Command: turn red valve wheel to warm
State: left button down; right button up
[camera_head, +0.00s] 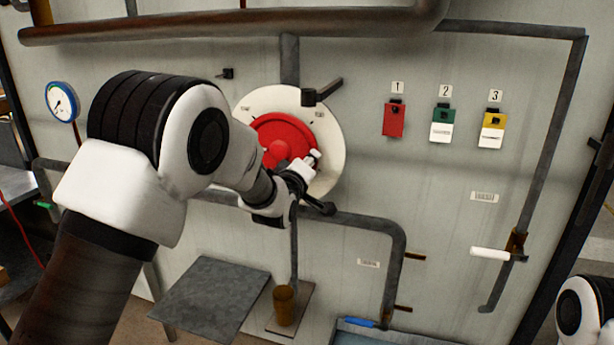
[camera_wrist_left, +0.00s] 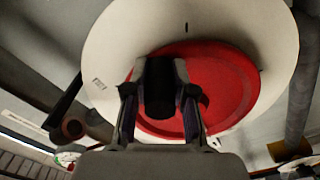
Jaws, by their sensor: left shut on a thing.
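The red valve wheel (camera_head: 283,137) is mounted on a round white dial plate (camera_head: 335,150) on the grey wall panel. My left gripper (camera_head: 305,168) is at the wheel's lower right and partly hides it with the arm. In the left wrist view, the red wheel (camera_wrist_left: 232,85) fills the middle in front of the white plate (camera_wrist_left: 110,50). The left gripper (camera_wrist_left: 160,98) is shut on a dark knob (camera_wrist_left: 159,85) that stands out in front of the wheel. The small labels on the plate are too small to read. My right gripper is out of view.
A dark lever (camera_head: 322,93) sticks out at the plate's top right. A gauge (camera_head: 62,101) hangs at the left. Red, green and yellow tags (camera_head: 441,123) hang at the right. A brown cup (camera_head: 284,305) stands below, beside a grey shelf (camera_head: 212,298). Pipes run around the panel.

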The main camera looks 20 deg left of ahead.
pick_arm(q)
jog(key=shift+r+n, duration=0.9)
jog(key=shift+r, duration=0.05)
jog(key=shift+a+r+b, duration=0.15)
jog(key=shift+r+b, duration=0.25)
jog(key=shift+r, duration=0.1)
jog(key=c, duration=1)
grip_release()
jog(key=shift+f, duration=0.1)
